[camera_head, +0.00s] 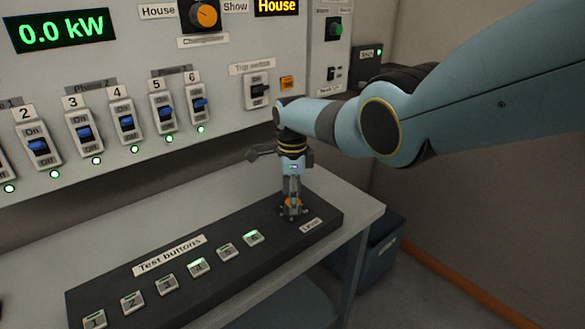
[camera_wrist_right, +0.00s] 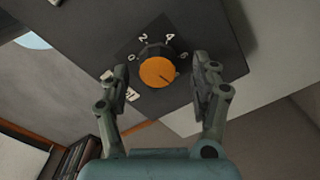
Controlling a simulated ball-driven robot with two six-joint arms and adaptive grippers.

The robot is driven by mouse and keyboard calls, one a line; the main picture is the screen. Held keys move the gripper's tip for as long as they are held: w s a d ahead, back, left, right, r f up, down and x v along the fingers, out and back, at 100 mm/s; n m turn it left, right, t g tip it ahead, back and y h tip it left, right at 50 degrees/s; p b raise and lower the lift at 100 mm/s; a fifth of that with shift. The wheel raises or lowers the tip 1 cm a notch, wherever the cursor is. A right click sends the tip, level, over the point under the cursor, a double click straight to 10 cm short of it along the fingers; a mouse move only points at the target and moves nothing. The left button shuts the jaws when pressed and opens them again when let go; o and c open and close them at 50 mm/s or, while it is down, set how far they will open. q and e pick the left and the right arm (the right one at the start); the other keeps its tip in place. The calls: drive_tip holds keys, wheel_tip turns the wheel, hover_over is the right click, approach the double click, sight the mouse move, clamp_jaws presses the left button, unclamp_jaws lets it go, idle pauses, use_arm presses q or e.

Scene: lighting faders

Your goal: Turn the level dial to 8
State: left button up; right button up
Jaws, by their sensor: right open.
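The level dial (camera_wrist_right: 158,71) is an orange knob with a dark skirt on the black panel. In the right wrist view it sits between the fingers of my right gripper (camera_wrist_right: 163,82), which is open with a gap on both sides of the knob. The numbers 0, 2 and 4 show around the dial; the mark near the right finger is hard to read, and a dark line on the knob points to the lower right. In the head view my right gripper (camera_head: 291,208) points down over the dial, which it largely hides, beside the "Level" label (camera_head: 312,225). My left gripper is not in view.
The black panel (camera_head: 110,290) lies on a grey table (camera_head: 345,205) and carries several numbered test buttons (camera_head: 198,267), some lit green. A wall cabinet behind has several blue-levered switches (camera_head: 83,133) and a display (camera_head: 62,31) reading 0.0 kW. A blue bin (camera_head: 385,250) stands right of the table.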

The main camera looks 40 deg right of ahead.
wheel_tip(320, 180, up, 10)
drive_tip(key=shift+r, duration=0.15)
idle(0.6)
